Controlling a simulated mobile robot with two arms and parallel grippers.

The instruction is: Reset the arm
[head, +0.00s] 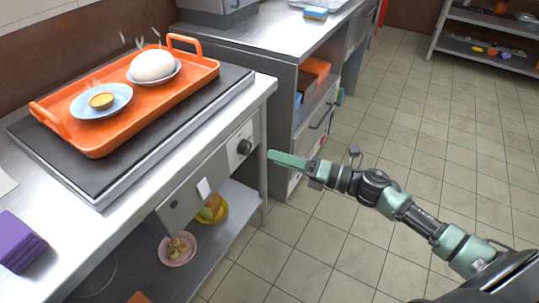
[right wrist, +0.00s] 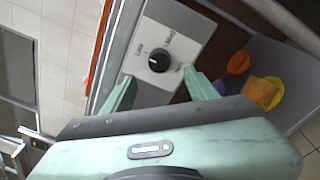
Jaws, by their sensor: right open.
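My right gripper (head: 290,160) is held out in front of the metal counter, at the height of its front panel. In the right wrist view its two green fingers (right wrist: 160,92) are apart with nothing between them. Beyond them is a black dial (right wrist: 158,60) on a pale panel with printed labels. The dial (head: 244,147) also shows in the head view, just left of the fingertips and apart from them. My left gripper is in neither view.
An orange tray (head: 150,130) on a dark hot plate holds a small cup on a blue plate (head: 120,104) and a white bun (head: 152,65). A purple cloth (head: 20,243) lies at the counter's left. Bowls (head: 178,250) stand on the lower shelf. Tiled floor is open at right.

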